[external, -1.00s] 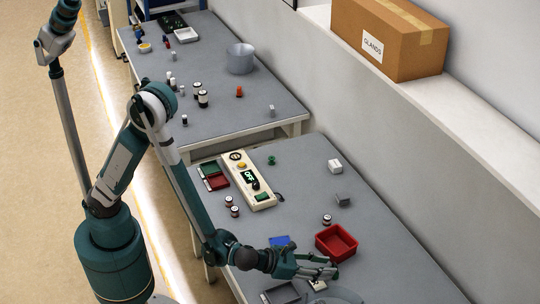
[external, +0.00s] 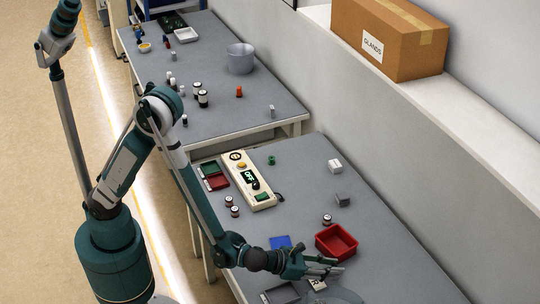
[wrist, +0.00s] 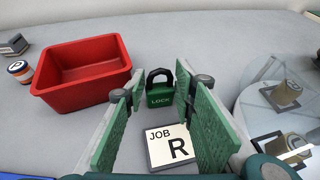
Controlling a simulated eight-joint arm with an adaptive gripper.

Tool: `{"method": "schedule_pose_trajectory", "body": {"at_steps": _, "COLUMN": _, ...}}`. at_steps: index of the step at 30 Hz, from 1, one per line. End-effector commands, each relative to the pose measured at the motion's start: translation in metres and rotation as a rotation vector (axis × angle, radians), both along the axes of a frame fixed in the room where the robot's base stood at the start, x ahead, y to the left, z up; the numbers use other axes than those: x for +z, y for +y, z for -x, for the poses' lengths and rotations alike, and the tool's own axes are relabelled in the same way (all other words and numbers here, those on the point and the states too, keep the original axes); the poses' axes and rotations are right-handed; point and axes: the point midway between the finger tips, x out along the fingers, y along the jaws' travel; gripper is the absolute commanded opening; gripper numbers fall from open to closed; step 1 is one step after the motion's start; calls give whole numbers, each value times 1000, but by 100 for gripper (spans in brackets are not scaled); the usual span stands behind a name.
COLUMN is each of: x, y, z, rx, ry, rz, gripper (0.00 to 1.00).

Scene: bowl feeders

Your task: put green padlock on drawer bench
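The green padlock (wrist: 160,93), marked LOCK and with a dark shackle, stands on the grey bench top in the wrist view. It lies ahead between the lines of my two green finger pads. My gripper (external: 331,266) is open, low over the near bench, with a clear gap between the pads and the padlock. In the external view I cannot make out the padlock by my gripper. Two grey-topped benches show, a near one (external: 385,255) and a far one (external: 215,110); I cannot tell which is the drawer bench.
A white JOB R block (wrist: 170,148) lies between my fingers, nearer than the padlock. A red bin (wrist: 85,72) stands to the left, and a clear round dish (wrist: 262,90) to the right. A control box (external: 250,182) and several small jars stand farther back.

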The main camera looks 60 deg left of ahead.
Motion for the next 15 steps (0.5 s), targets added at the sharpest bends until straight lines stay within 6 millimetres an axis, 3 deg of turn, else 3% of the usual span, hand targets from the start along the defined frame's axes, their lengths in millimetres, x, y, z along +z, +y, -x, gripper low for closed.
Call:
{"method": "schedule_pose_trajectory", "body": {"at_steps": 5, "x": 0, "y": 0, "z": 0, "rx": 0, "ry": 0, "rz": 0, "gripper": 12}}
{"method": "schedule_pose_trajectory", "body": {"at_steps": 15, "x": 4, "y": 0, "z": 0, "rx": 0, "ry": 0, "rz": 0, "gripper": 12}}
